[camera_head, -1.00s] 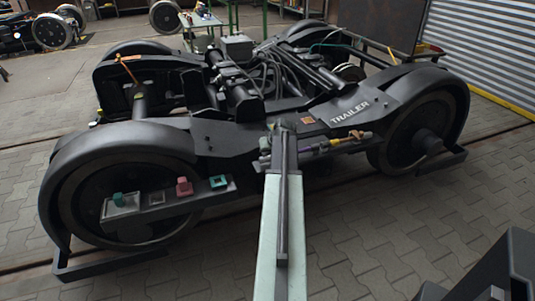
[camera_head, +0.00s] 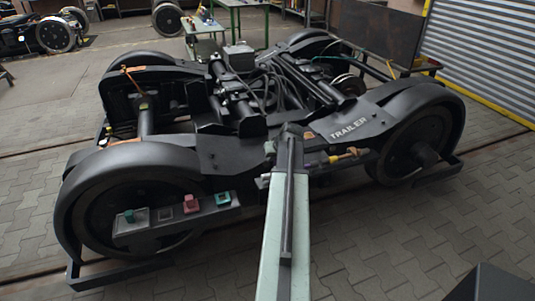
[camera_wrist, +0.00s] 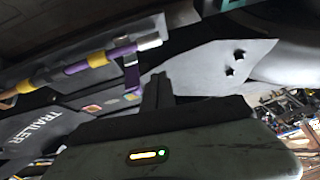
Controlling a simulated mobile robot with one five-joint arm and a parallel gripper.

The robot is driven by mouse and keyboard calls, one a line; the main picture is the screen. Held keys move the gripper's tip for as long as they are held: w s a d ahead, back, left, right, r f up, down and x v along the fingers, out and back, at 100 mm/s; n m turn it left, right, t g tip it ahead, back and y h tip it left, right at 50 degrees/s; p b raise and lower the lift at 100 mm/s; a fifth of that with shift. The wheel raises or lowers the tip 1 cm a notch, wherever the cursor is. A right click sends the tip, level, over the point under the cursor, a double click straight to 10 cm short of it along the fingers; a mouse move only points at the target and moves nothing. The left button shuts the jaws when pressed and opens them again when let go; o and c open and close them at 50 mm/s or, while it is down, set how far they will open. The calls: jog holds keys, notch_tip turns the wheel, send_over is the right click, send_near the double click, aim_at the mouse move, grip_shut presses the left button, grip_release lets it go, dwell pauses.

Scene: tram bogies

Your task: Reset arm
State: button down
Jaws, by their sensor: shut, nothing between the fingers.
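My arm (camera_head: 284,235) reaches forward from the bottom middle of the head view to the near side of a dark bogie frame marked TRAILER (camera_head: 349,130). The end of the arm hides part of the frame, and the fingers do not show clearly there. In the wrist view my gripper (camera_wrist: 158,88) shows its narrow fingers together and empty, in front of its dark body with a yellow and green light. Beyond the fingers is a pale grey plate (camera_wrist: 215,68) with two dark bolts. I cannot tell whether the gripper touches anything.
A side shelf (camera_head: 178,216) on the bogie carries teal and red blocks. A yellow and purple rod (camera_wrist: 100,62) runs close by the gripper. Large wheels (camera_head: 417,146) flank the frame. A green table (camera_head: 240,4) stands behind.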

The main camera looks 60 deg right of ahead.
jog(key=shift+v, duration=0.8)
